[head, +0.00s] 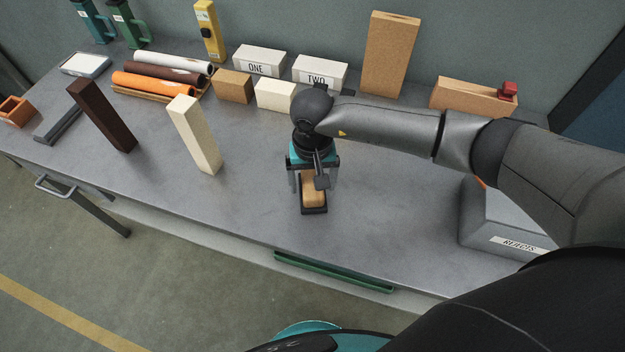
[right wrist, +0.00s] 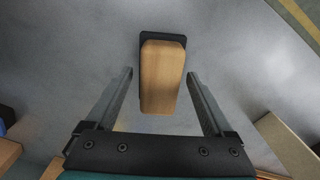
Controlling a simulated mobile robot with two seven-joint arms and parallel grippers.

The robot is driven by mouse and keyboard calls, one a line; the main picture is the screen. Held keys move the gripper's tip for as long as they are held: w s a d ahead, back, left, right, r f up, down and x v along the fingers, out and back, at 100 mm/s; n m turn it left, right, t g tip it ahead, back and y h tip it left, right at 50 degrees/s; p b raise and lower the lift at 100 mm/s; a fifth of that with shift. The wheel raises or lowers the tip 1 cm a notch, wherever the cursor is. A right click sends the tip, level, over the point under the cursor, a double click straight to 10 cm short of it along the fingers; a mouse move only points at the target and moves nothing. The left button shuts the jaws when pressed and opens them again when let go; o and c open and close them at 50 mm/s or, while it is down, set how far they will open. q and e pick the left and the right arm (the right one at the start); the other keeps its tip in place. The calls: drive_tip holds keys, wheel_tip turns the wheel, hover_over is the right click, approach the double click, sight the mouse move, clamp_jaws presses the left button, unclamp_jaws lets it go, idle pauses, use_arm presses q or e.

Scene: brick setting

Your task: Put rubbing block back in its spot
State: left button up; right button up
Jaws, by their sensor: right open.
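The rubbing block (head: 313,192), a tan wooden block on a black base, lies on the grey workbench (head: 245,215) near its front edge. It also shows in the right wrist view (right wrist: 162,75), upper middle. My right gripper (head: 315,188) is above it, pointing down, with its jaws open. In the right wrist view the fingers (right wrist: 160,78) are on either side of the block, with a visible gap on each side. I cannot tell which place on the bench is the block's spot. My left gripper is not in view.
A cream block (head: 195,135) and a dark brown block (head: 102,115) stand left of my right gripper. A grey labelled box (head: 490,225) is at right. Bare bench lies between.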

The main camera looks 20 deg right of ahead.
wheel_tip(320, 180, up, 12)
drive_tip(key=p, duration=0.1)
drive_tip(key=shift+r, duration=0.15)
idle(0.4)
